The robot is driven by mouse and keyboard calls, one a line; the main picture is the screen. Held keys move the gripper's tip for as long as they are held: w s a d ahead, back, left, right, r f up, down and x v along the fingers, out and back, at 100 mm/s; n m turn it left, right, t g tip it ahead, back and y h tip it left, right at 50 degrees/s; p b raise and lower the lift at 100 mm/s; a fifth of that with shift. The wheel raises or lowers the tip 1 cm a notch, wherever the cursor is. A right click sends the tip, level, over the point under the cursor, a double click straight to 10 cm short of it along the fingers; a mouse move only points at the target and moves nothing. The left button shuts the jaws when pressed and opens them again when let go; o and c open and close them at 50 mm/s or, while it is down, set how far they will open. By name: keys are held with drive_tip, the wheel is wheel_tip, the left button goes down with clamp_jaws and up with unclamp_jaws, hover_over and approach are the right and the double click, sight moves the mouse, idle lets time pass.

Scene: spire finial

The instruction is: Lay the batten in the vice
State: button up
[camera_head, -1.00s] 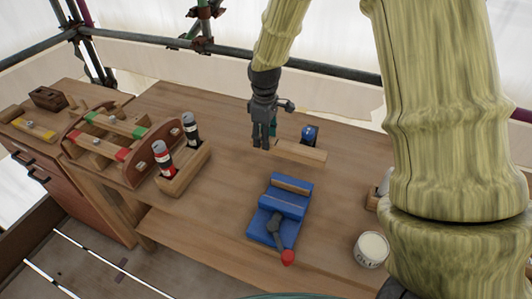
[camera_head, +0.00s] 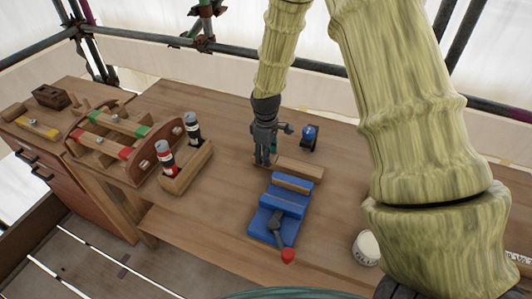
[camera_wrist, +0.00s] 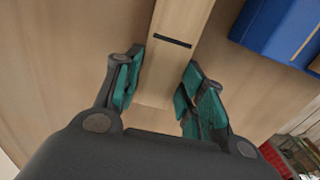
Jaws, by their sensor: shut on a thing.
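The batten (camera_head: 305,168) is a short pale wooden bar with a dark line across it in the wrist view (camera_wrist: 172,42). My gripper (camera_head: 264,163) is shut on one end of it, with teal finger pads (camera_wrist: 158,92) on either side. The batten points right from the gripper, just behind the blue vice (camera_head: 279,212), and is outside its jaws. I cannot tell how high it is above the bench. The vice has wood-lined jaws and a dark handle with a red knob at the front; part of it shows in the wrist view (camera_wrist: 272,32).
The wooden bench (camera_head: 205,225) is clear left of the vice. A wooden holder (camera_head: 188,172) with red and black cylinders stands left, beside a rack (camera_head: 105,150) with coloured bars. A blue item (camera_head: 309,136) stands behind the batten.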

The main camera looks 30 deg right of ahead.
drive_tip(key=o, duration=1.1)
drive_tip(key=shift+f, duration=0.1)
